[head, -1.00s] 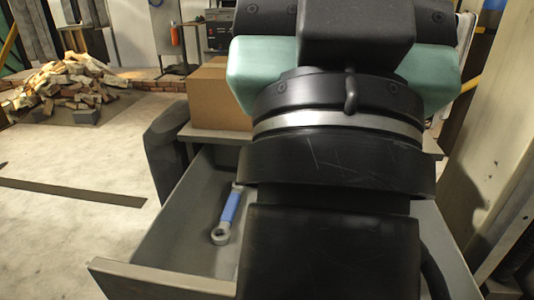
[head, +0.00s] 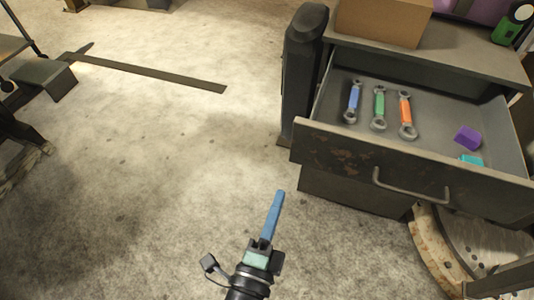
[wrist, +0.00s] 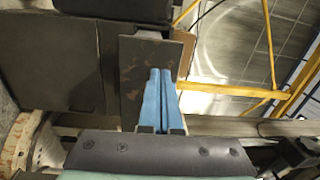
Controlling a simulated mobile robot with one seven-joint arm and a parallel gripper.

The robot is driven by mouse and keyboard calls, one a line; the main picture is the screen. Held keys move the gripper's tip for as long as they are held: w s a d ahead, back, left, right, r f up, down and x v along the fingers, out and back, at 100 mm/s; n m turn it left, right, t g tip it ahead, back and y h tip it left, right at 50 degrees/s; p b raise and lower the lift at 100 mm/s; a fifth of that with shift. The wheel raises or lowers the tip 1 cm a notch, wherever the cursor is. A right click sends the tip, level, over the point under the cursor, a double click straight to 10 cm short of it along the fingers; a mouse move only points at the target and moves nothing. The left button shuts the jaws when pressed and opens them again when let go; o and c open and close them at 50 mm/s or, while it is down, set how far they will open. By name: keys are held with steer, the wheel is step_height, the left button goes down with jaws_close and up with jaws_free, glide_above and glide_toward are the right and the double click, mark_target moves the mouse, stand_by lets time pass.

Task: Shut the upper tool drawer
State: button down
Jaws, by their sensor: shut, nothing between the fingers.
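The upper tool drawer (head: 345,146) stands pulled out of the grey cabinet at the right in the head view. Its dark, rust-marked front has a bar handle (head: 410,190). My gripper (head: 280,193) has blue fingers, pressed together and empty. In the head view it is in front of the drawer and to its left, apart from the handle. In the wrist view the shut fingers (wrist: 159,72) point at a rust-marked panel (wrist: 133,85), which looks like the drawer front; the gap between them is hard to judge.
In the drawer lie a blue wrench (head: 353,101), a green wrench (head: 379,107), an orange wrench (head: 405,115), a purple block (head: 467,137) and a teal block (head: 471,160). A cardboard box (head: 382,20) sits on the cabinet top (head: 470,57). The floor at left is mostly clear.

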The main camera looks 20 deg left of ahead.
steer(key=s+f, duration=0.1)
steer(key=p, duration=0.1)
glide_toward(300, 148)
steer(key=shift+m+g, duration=0.3)
steer(key=shift+m, duration=0.1)
steer(key=w, duration=0.6)
steer(key=shift+w+a+r, duration=0.1)
steer(key=shift+w+r, duration=0.1)
steer(key=shift+w, duration=0.2)
